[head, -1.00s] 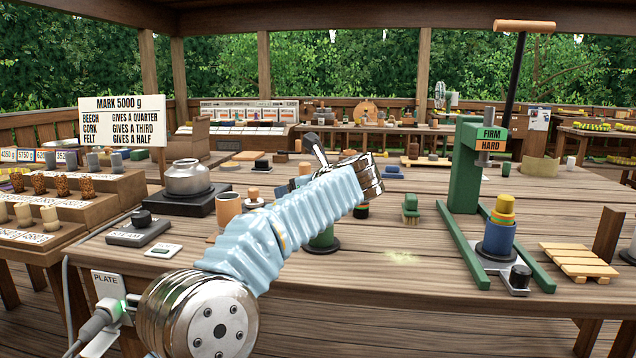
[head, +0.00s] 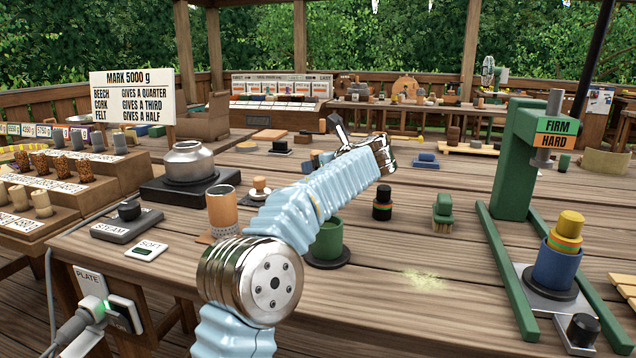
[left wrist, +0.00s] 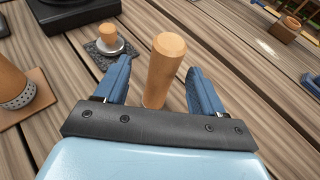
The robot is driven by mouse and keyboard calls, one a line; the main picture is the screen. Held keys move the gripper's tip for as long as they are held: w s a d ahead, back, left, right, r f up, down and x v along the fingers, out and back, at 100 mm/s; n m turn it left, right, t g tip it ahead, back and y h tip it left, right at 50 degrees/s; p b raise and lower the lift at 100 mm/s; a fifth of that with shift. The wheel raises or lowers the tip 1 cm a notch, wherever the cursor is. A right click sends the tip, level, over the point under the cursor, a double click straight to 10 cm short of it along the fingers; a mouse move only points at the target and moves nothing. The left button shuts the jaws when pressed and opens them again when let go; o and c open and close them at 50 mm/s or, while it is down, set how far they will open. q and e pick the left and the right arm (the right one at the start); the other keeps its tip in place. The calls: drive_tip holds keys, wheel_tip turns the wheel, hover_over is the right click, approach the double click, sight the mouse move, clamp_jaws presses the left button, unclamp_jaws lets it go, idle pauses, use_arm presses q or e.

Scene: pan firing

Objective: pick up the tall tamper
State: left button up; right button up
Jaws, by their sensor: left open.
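A tall wooden handle, which looks like the tall tamper (left wrist: 165,58), stands between the fingers of my left gripper (left wrist: 159,68) in the left wrist view. The blue fingers are open, one on each side of the handle, with gaps visible. The handle's lower end is hidden behind the gripper body. In the head view my left gripper (head: 325,150) is over the table, partly hidden by my arm, and I cannot make out the tall tamper there. A shorter tamper with a wooden knob (left wrist: 107,33) and metal base stands on a dark mat nearby. My right gripper is not in view.
A wooden-bodied cylinder with a perforated metal base (left wrist: 18,95) stands left of the gripper. A kettle on a black plate (head: 188,160), a green cup (head: 328,240) and a green press (head: 515,160) share the table.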

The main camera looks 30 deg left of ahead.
use_arm(q)
drive_tip(key=x, duration=0.5)
drive_tip(key=shift+w+a+f+p, duration=0.15)
drive_tip(key=shift+w+f+p, duration=0.1)
drive_tip(key=shift+w+p, duration=0.15)
drive_tip(key=c, duration=1.2)
